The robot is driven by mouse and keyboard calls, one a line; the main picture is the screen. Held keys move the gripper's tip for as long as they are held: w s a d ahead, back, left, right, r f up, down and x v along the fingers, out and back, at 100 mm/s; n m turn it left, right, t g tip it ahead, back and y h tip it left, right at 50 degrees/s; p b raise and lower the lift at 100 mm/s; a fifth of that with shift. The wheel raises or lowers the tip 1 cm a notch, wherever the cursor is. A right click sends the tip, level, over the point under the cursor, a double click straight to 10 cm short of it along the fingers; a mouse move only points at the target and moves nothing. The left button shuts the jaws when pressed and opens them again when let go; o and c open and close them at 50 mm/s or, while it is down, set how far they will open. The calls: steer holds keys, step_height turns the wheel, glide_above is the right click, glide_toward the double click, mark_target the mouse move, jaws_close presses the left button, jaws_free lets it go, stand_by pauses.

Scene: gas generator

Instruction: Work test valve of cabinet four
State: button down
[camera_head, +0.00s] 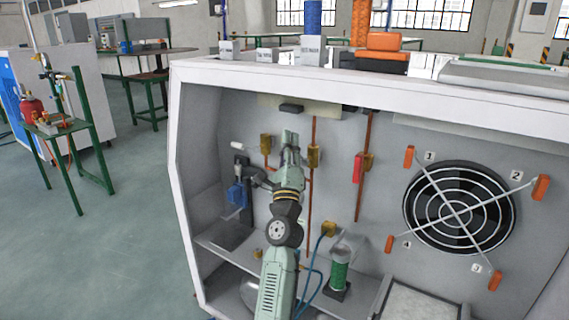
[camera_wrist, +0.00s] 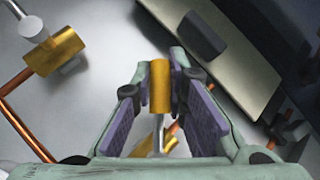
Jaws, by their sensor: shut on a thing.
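My gripper (camera_head: 290,147) reaches into the white cabinet (camera_head: 182,150) near its back wall. In the wrist view, my gripper (camera_wrist: 160,75) has its purple-lined fingers closed around a gold valve handle (camera_wrist: 160,88), a short cylinder. A silver stem (camera_wrist: 157,135) joins the handle to a gold body partly hidden by the gripper. In the head view, a brass valve (camera_head: 313,156) sits on a copper pipe just right of my fingers; the held handle is hidden there. Another brass valve (camera_head: 266,143) with a pale knob (camera_head: 237,146) is to the left.
A beige panel with a dark block (camera_wrist: 204,34) lies close to my fingers. A red-handled valve (camera_head: 357,168), a fan (camera_head: 459,208) with orange clips, and a green spool (camera_head: 340,268) are to the right. A blue part (camera_head: 237,193) is left. Open floor lies outside.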

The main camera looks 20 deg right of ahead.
steer(key=m+h+b, duration=0.2)
steer(key=s+m+g+h+b, duration=0.1)
steer(key=m+h+b, duration=0.1)
steer(key=m, duration=0.1)
steer(key=d+m+g+h+b, duration=0.1)
steer(key=m+h+b, duration=0.1)
steer(key=shift+s+r+m+h, duration=0.2)
steer(key=shift+m+h, duration=0.1)
steer(key=shift+m, duration=0.1)
steer(key=shift+s+d+r+m+g+h+b, duration=0.25)
steer(key=shift+s+d+m+g+h+b, duration=0.15)
steer(key=shift+m+g+h+b, duration=1.45)
steer(key=shift+s+d+r+m+g+h+b, duration=0.35)
steer(key=shift+m+g+h+b, duration=0.7)
steer(key=shift+m, duration=1.35)
steer(key=shift+s+d+r+m+g+h+b, duration=0.1)
steer(key=shift+s+d+m+g+h+b, duration=0.25)
steer(key=shift+m+g+h+b, duration=1.15)
steer(key=shift+s+a+m+g+y, duration=0.15)
steer(key=shift+m+g+y, duration=0.3)
steer(key=shift+m, duration=0.3)
steer(key=c, duration=1.6)
jaws_free()
steer(key=shift+r, duration=0.1)
steer(key=shift+o, duration=0.2)
steer(key=v, duration=1.2)
